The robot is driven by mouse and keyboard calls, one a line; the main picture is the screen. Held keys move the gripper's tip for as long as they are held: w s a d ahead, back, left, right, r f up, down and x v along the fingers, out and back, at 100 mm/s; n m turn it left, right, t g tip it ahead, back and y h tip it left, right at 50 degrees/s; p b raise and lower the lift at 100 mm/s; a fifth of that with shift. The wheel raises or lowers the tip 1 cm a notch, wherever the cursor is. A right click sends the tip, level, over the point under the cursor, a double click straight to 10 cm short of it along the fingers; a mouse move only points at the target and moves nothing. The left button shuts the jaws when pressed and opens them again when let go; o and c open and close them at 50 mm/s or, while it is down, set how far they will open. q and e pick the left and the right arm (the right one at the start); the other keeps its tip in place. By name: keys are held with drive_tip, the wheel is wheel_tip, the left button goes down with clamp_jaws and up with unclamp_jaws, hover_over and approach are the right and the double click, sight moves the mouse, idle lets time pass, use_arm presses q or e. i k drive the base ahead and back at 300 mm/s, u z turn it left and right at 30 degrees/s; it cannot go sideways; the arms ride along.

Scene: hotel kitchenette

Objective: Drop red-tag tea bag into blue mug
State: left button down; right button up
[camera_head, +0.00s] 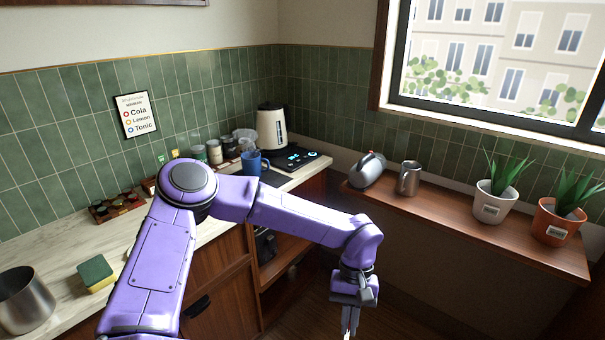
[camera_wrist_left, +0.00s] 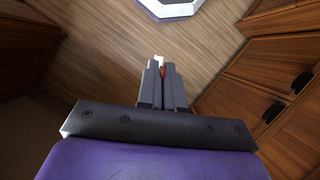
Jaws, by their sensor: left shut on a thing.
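The blue mug (camera_head: 251,163) stands upright on the counter near the back corner, beside the kettle base. My left gripper (camera_head: 349,325) hangs low in front of the counter, to the right of the mug and well apart from it. In the left wrist view its fingers (camera_wrist_left: 160,75) are closed together. My right gripper is not in view.
A kettle (camera_head: 271,129) and several jars (camera_head: 214,152) stand behind the mug. A wooden shelf (camera_head: 470,218) holds a metal pitcher (camera_head: 409,178) and potted plants. A sponge (camera_head: 95,272) and steel pot (camera_head: 24,300) are on the counter's near left. Floor below the gripper looks clear.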

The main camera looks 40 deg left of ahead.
sight(248, 175)
drive_tip(key=u, duration=0.1)
drive_tip(key=i, duration=1)
drive_tip(key=u, duration=1.2)
drive_tip(key=i, duration=0.65)
drive_tip(key=u, duration=0.6)
